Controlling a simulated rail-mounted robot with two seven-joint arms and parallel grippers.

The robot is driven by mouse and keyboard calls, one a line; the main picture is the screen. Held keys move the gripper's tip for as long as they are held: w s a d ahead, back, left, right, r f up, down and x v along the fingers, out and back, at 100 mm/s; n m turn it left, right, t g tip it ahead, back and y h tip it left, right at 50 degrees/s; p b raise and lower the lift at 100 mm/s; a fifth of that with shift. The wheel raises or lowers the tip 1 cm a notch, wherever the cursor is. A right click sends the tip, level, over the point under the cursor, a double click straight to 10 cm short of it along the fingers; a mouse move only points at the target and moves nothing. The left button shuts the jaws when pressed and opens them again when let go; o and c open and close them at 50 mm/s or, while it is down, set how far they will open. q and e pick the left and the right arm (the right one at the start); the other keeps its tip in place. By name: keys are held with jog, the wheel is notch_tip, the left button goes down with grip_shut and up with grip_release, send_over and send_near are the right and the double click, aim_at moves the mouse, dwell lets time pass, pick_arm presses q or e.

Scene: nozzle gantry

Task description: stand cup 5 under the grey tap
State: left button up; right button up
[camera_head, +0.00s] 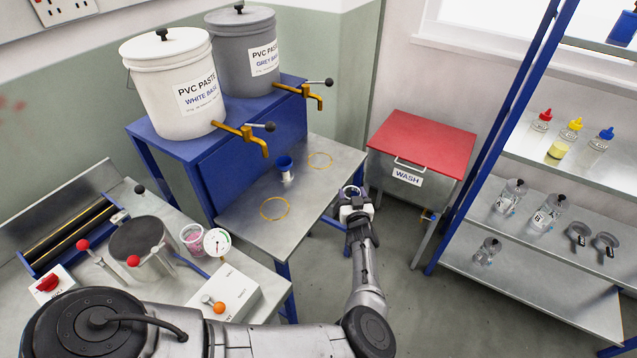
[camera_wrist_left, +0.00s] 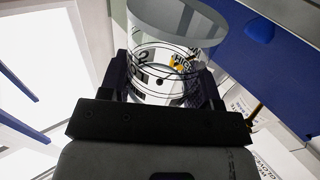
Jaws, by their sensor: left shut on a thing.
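My left gripper (camera_head: 357,208) is shut on a clear cup (camera_head: 351,191), just off the right edge of the steel tap table. In the left wrist view the clear cup (camera_wrist_left: 178,60) sits between the fingers with a printed label; I cannot read its number for certain. The grey tap (camera_head: 312,95) is a brass spout with a black knob on the grey "PVC PASTE GREY BASE" bucket (camera_head: 243,50). My right gripper is not in view.
The white bucket (camera_head: 175,80) has its own tap (camera_head: 255,140) and ring (camera_head: 274,208). A small blue-and-white object (camera_head: 285,168) stands between the rings. A red-lidded wash bin (camera_head: 420,140) stands right of the table. Shelves (camera_head: 535,265) at right hold bottles and jars.

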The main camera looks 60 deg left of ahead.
pick_arm(q)
jog(key=s+a, duration=0.1)
jog(key=a, duration=0.1)
jog(key=s+a, duration=0.1)
jog(key=a, duration=0.2)
jog(key=s+a, duration=0.1)
jog(key=a, duration=0.1)
jog(key=shift+s+a, duration=0.2)
jog(key=shift+s, duration=0.15)
jog(key=a, duration=0.1)
jog(key=s+a, duration=0.1)
jog(key=a, duration=0.1)
jog(key=shift+s+a+r, duration=0.1)
jog(key=shift+s+a, duration=0.2)
jog(key=shift+s, duration=0.1)
jog(key=shift+d, duration=0.1)
jog(key=shift+f, duration=0.2)
jog(key=o, duration=0.9)
